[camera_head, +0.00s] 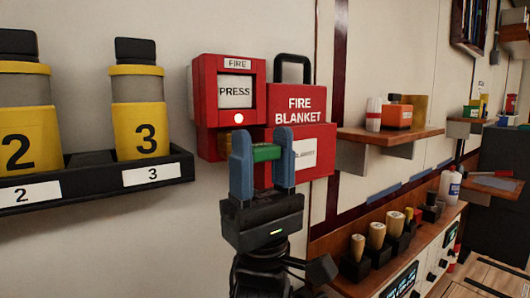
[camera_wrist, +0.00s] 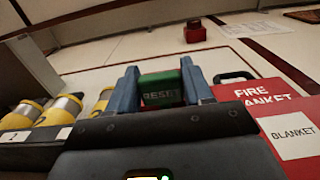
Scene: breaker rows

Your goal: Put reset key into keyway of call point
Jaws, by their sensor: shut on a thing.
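The call point (camera_head: 205,90) is a red wall box marked FIRE, with a white PRESS panel and a lit lamp, in the head view. I cannot make out its keyway; the underside is not clearly seen. My gripper (camera_head: 263,150) is shut on the green reset key (camera_head: 266,153), fingers pointing up. In the head view it overlaps the fire blanket box, just right of and below the call point. In the wrist view, the key (camera_wrist: 160,88) shows the word RESET between the blue fingers. The key's tip and any contact with the call point cannot be made out.
The red fire blanket box (camera_head: 301,103) hangs right of the call point. A black shelf (camera_head: 90,178) with yellow numbered canisters is at left. A wooden shelf (camera_head: 390,135) is at right, above a counter (camera_head: 400,260) with wooden-handled items. The lower left wall is bare.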

